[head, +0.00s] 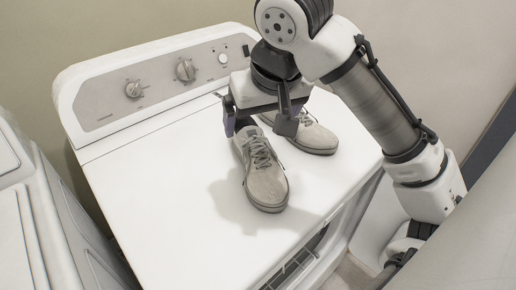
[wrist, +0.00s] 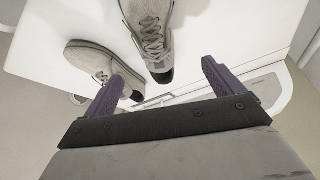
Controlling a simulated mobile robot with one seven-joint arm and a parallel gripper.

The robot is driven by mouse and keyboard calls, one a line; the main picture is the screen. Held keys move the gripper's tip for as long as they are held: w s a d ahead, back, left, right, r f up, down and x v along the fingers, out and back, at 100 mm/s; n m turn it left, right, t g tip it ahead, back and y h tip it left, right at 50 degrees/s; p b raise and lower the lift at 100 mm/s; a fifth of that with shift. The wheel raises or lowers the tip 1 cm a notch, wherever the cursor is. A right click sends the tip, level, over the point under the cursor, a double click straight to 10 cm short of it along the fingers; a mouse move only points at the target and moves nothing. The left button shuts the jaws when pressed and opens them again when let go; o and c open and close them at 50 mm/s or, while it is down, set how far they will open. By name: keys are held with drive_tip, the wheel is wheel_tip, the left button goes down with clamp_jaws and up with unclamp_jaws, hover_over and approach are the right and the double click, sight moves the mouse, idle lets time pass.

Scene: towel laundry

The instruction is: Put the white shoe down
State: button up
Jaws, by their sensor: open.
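Two off-white lace-up shoes are on the white top of a laundry machine (head: 150,190). The nearer shoe (head: 266,185) looks upright and flat on the top, toe toward the camera. The other shoe (head: 315,136) stands behind it to the right. My gripper (head: 258,118) is open over the nearer shoe's heel. In the wrist view, my fingers (wrist: 163,70) are spread, with the heel of the nearer shoe (wrist: 152,28) between their tips and no clear contact. The other shoe (wrist: 95,62) lies at left, its heel end close to the left finger and partly hidden by it.
The control panel (head: 165,82) with knobs rises along the back of the machine. Another white appliance (head: 22,215) stands at the left. The top is clear to the left and front of the shoes. A wall is behind.

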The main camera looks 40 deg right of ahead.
approach(257, 156)
drive_tip(key=shift+w+a+f, duration=0.1)
drive_tip(key=shift+a+f, duration=0.55)
drive_tip(key=shift+f, duration=0.2)
drive_tip(key=shift+d+x, duration=0.2)
drive_tip(key=shift+x, duration=2.75)
drive_tip(key=shift+c, duration=0.2)
drive_tip(key=c, duration=1.5)
wheel_tip(257, 156, up, 20)
drive_tip(key=shift+p, duration=0.35)
